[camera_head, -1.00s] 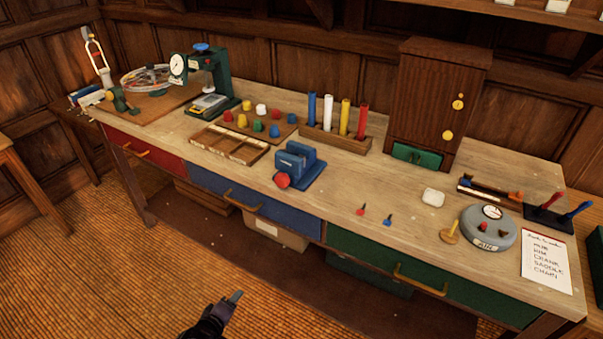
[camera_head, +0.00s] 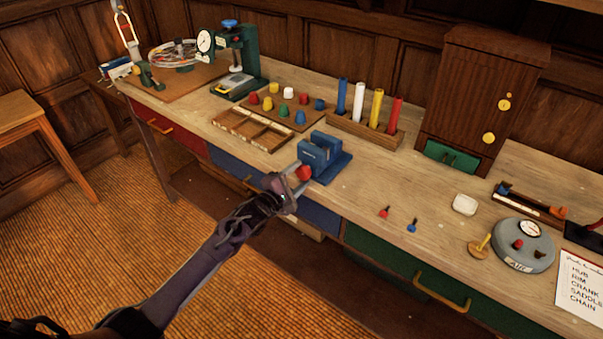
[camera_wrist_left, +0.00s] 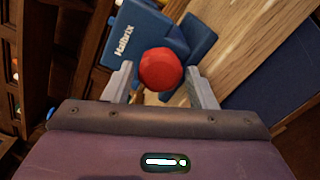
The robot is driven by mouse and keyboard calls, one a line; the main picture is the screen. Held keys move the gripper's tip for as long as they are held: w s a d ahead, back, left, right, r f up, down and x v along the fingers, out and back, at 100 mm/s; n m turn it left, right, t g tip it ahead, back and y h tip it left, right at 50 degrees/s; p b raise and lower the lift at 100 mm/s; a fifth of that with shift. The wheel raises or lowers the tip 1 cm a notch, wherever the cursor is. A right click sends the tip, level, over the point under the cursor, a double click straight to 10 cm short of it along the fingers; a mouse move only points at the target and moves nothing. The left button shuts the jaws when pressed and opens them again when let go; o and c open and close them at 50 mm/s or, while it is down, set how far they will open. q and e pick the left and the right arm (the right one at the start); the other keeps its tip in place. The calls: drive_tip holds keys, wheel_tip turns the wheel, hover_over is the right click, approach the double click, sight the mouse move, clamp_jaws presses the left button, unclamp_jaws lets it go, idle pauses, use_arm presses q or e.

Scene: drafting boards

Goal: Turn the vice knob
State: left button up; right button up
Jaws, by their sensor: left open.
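The blue vice (camera_head: 324,158) stands at the front edge of the workbench, with its red knob (camera_head: 304,173) facing me. My left gripper (camera_head: 296,178) is open at the knob. In the left wrist view the red knob (camera_wrist_left: 160,69) sits between the tips of my left gripper's two fingers (camera_wrist_left: 160,84), with a gap visible on each side. The blue vice body (camera_wrist_left: 140,35), with white lettering, shows behind the knob. My right gripper is not in view.
The wooden workbench (camera_head: 370,185) has blue and green drawers below. Small red and blue pieces (camera_head: 385,212) lie right of the vice. A compartment tray (camera_head: 250,130) is to its left, and a rack with coloured tubes (camera_head: 365,130) stands behind.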

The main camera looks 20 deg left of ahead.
use_arm(q)
drive_tip(key=shift+w+d, duration=0.25)
drive_tip(key=shift+w, duration=0.4)
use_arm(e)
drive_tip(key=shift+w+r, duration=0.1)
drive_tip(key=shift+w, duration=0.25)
use_arm(q)
drive_tip(key=c, duration=0.7)
drive_tip(key=shift+m, duration=0.4)
